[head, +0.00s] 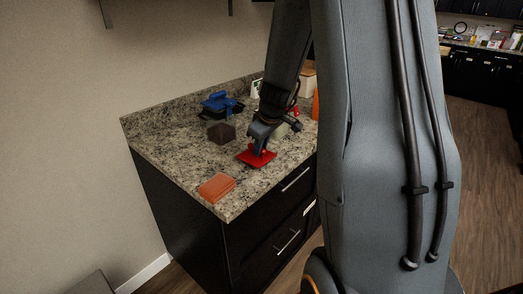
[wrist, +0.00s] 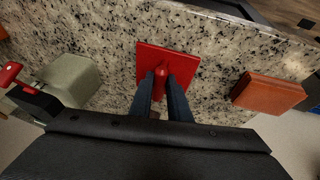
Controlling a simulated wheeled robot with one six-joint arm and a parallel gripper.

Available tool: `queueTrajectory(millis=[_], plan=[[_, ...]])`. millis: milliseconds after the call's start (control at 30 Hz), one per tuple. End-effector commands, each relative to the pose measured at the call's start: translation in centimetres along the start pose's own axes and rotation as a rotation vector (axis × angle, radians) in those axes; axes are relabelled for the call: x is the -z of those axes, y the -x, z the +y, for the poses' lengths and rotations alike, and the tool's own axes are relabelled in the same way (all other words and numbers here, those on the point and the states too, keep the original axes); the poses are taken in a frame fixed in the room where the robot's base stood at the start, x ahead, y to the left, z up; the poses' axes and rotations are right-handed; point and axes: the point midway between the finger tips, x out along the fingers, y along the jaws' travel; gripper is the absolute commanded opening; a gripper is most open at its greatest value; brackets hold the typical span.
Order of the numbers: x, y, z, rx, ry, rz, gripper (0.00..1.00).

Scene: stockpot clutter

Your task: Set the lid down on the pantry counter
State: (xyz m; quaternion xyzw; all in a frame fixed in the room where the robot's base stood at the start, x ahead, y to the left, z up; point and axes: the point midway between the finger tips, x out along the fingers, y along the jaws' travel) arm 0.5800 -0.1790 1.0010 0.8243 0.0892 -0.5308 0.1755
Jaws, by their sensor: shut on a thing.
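The red square lid (head: 257,155) is at or just above the granite pantry counter (head: 180,163), near its front edge; I cannot tell whether it touches the surface. In the wrist view the lid (wrist: 150,62) lies flat below my gripper, with a small red knob in its middle. My gripper (head: 261,143) is shut on the lid's knob. Its two dark fingers (wrist: 167,90) reach down to the knob in the wrist view.
An orange-brown box (head: 216,187) lies at the counter's near corner. A dark brown block (head: 221,132) and a blue item (head: 219,103) stand behind the lid. A grey-green object (wrist: 70,78) with a red-handled item is beside it. Bare granite surrounds the lid.

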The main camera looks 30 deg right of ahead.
Motion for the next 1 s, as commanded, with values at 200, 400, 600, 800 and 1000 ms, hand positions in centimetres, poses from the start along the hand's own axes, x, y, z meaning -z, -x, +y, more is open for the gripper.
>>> queueTrajectory(millis=[200, 400, 600, 800, 1000], plan=[[-0.7, -1.7, -0.5, 0.0, 0.001, 0.0, 0.0], [-0.6, -1.7, -0.4, 0.0, 0.002, 0.0, 0.0], [-0.7, -1.9, -0.5, 0.0, 0.002, 0.0, 0.2], [-0.7, -1.9, -0.5, 0.0, 0.002, 0.0, 0.35], [-0.7, -1.8, -0.4, 0.0, 0.002, 0.0, 0.35]])
